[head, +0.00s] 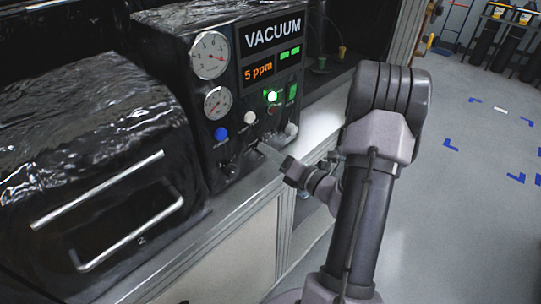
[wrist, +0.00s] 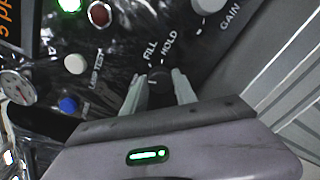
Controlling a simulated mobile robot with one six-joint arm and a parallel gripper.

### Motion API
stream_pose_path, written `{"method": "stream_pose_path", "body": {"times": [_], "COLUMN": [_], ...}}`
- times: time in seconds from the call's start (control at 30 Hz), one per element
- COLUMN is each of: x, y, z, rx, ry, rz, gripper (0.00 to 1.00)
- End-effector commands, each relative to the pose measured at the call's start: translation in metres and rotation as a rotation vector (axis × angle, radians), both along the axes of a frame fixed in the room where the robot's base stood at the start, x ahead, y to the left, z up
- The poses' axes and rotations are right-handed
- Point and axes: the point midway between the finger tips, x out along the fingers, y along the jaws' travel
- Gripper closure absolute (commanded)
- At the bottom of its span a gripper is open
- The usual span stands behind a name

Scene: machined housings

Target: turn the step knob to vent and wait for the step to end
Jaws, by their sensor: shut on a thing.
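The step knob (wrist: 158,76) is a small dark knob on the black panel, with the words FILL and HOLD printed beside it. My gripper (wrist: 159,88) is shut on the knob, one pale finger on each side. A small pale mark shows on the knob, but I cannot tell which word it points to. In the head view my gripper (head: 264,148) reaches the lower panel of the vacuum unit (head: 245,125) and the knob is hard to make out there.
Two gauges (head: 209,55), a blue button (head: 221,133) and a white button (head: 250,118) are close by. A GAIN knob (wrist: 207,4) is near my gripper. A black box with metal handles stands left.

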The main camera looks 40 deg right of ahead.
Motion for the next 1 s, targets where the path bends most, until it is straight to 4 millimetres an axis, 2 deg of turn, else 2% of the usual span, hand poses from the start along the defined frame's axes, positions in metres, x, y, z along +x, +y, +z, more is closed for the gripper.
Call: {"method": "stream_pose_path", "body": {"times": [0.6,1.0], "x": [-0.0001,-0.0001], "y": [0.0007,0.0008], "z": [-0.0026,-0.0012], "rx": [-0.564,-0.794], "ry": [-0.046,-0.063], "rz": [0.0,0.0], "gripper": [1.0,1.0]}}
